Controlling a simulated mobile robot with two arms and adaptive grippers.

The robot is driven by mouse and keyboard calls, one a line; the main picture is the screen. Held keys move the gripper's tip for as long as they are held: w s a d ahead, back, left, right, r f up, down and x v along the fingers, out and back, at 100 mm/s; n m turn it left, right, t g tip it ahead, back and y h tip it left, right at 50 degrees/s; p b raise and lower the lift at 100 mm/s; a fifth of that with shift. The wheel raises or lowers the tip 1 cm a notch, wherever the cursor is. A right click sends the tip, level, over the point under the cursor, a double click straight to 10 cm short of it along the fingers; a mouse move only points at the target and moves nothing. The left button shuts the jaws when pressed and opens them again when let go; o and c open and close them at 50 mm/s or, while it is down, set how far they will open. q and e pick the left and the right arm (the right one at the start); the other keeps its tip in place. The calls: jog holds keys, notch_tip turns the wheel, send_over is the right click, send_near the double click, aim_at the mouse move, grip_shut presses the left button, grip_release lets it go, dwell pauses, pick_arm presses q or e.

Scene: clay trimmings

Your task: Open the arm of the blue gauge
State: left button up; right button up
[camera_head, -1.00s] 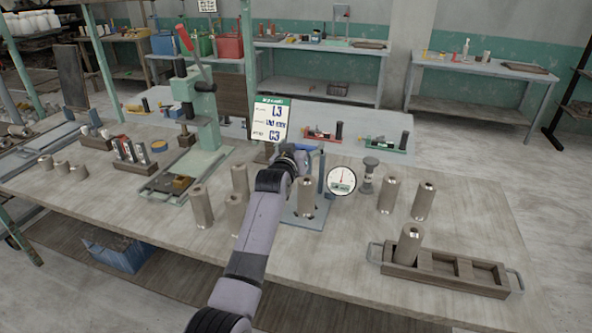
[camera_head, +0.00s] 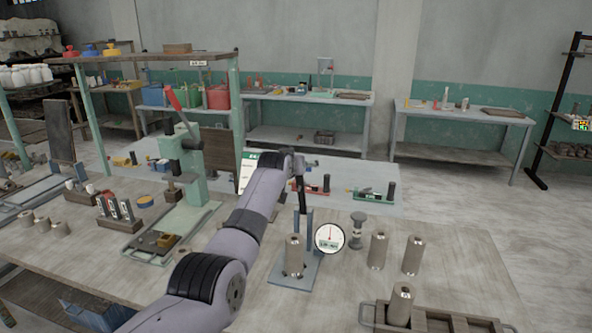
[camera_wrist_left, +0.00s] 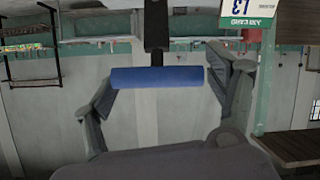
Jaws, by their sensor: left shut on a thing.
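The blue gauge (camera_head: 279,279) stands on the wooden workbench in the head view, with a flat blue base and a blue post. Its round white dial (camera_head: 330,238) faces me, and a grey-brown cylinder (camera_head: 293,257) stands upright on its base. A dark gauge arm (camera_head: 301,192) rises nearly upright above the post. In the left wrist view, the blue handle bar (camera_wrist_left: 157,77) lies between the fingers of my left gripper (camera_wrist_left: 160,78), which is shut on it. A dark bar joins that handle. In the head view my own arm hides the gripper and handle. My right gripper is not in view.
Cylinders (camera_head: 378,250) and a dark spool-shaped piece (camera_head: 357,230) stand right of the gauge. A wooden tray (camera_head: 449,324) is at the front right. A green press with a red lever (camera_head: 173,98) stands left. A white sign (camera_head: 246,172) is partly behind my arm.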

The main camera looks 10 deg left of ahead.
pick_arm(q)
jog(key=shift+d, duration=0.2)
jog(key=shift+c, duration=0.3)
jog(key=o, duration=1.3)
jog(key=shift+w+f, duration=0.1)
jog(key=o, duration=0.3)
jog(key=shift+w+d, duration=0.1)
jog(key=shift+d, duration=0.15)
jog(key=shift+a, duration=0.15)
jog(key=v, duration=1.2)
